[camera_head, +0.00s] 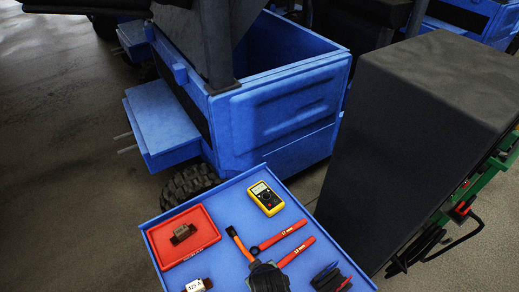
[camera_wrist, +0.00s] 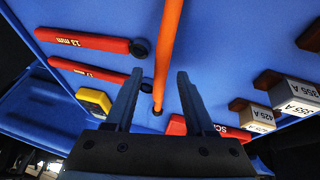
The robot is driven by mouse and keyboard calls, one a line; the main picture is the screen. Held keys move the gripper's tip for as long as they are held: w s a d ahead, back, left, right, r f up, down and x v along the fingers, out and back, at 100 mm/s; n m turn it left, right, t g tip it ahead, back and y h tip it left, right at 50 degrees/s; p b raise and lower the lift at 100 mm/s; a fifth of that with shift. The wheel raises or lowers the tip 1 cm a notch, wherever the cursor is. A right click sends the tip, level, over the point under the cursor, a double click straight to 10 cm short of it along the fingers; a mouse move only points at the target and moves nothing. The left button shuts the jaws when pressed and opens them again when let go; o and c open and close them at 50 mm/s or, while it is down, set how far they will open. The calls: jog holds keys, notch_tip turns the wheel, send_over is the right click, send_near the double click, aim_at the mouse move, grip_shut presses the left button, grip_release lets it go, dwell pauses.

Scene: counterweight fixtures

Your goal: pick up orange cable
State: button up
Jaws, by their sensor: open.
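The orange cable (camera_wrist: 168,45) lies on the blue tray in the wrist view. It runs from the top edge down between my fingers to a dark end. In the head view its orange length (camera_head: 239,246) shows beside my gripper (camera_head: 267,276), which hides the rest. My gripper (camera_wrist: 159,74) is open, with one finger on each side of the cable. Nothing is held. I cannot tell how high the fingertips are above the cable.
The blue tray (camera_head: 225,200) also holds red-handled tools (camera_head: 279,236), a yellow multimeter (camera_head: 266,198), a red bin (camera_head: 205,213) with a brown block, and dark pen-like items (camera_head: 330,278). Labelled white-and-brown blocks (camera_wrist: 295,92) lie at right in the wrist view. A large dark box (camera_head: 420,110) stands beside the tray.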

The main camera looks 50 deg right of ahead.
jog(key=shift+x, duration=0.75)
grip_shut()
jog(key=shift+r, duration=0.1)
